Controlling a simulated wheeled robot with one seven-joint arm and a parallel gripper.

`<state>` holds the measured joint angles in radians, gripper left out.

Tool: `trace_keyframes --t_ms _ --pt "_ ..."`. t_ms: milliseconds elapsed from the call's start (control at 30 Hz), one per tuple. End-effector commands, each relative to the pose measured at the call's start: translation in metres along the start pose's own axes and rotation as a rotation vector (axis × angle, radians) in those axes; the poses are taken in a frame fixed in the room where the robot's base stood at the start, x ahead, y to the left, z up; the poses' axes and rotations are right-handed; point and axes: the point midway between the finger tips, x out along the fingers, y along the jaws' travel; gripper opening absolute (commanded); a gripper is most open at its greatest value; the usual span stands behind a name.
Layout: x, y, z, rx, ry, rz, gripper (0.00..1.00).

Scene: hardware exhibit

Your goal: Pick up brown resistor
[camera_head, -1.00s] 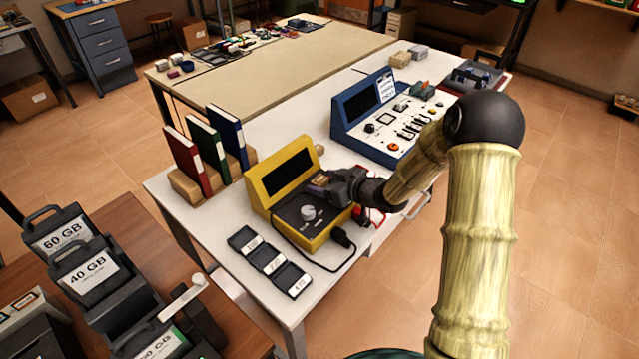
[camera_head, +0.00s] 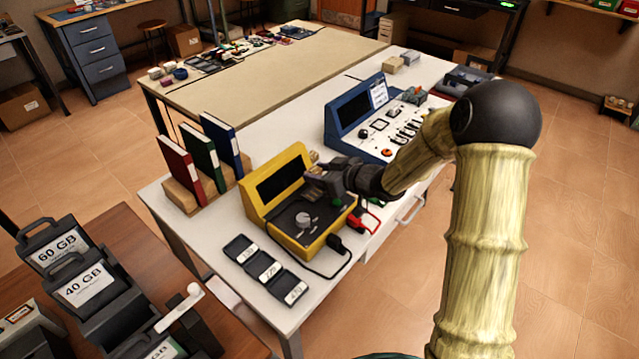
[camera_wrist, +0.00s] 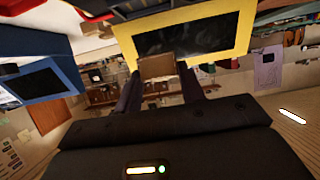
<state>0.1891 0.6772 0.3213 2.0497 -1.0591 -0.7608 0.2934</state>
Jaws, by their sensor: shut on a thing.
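My gripper (camera_head: 318,179) is above the right side of the yellow tester (camera_head: 328,221), close to its dark screen. In the wrist view, my gripper's two dark fingers (camera_wrist: 160,90) are closed on the sides of a small brown block-like piece, the brown resistor (camera_wrist: 157,66). The resistor also shows as a small brownish patch at the fingertips in the head view (camera_head: 316,169). It appears held above the tester's panel; its lower part is hidden by the fingers. The yellow screen frame (camera_wrist: 243,40) is just beyond it in the wrist view.
Three labelled dark trays (camera_head: 266,268) lie in front of the tester. Red, green and blue binders (camera_head: 203,158) stand on its left. A blue console (camera_head: 345,112) stands behind right. Red and black leads lie by the tester's right side. The beige table (camera_head: 270,65) behind has free room.

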Motion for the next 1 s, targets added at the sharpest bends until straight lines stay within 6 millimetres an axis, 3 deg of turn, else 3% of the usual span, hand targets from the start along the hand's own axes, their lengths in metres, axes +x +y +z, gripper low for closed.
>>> trace_keyframes --t_ms 100,233,1000 --pt "-0.01 0.001 -0.024 -0.004 0.002 0.002 0.17" --pt "-0.015 0.0 -0.037 -0.001 0.001 0.001 0.17" --pt "-0.016 0.0 -0.039 0.0 0.0 0.0 0.17"
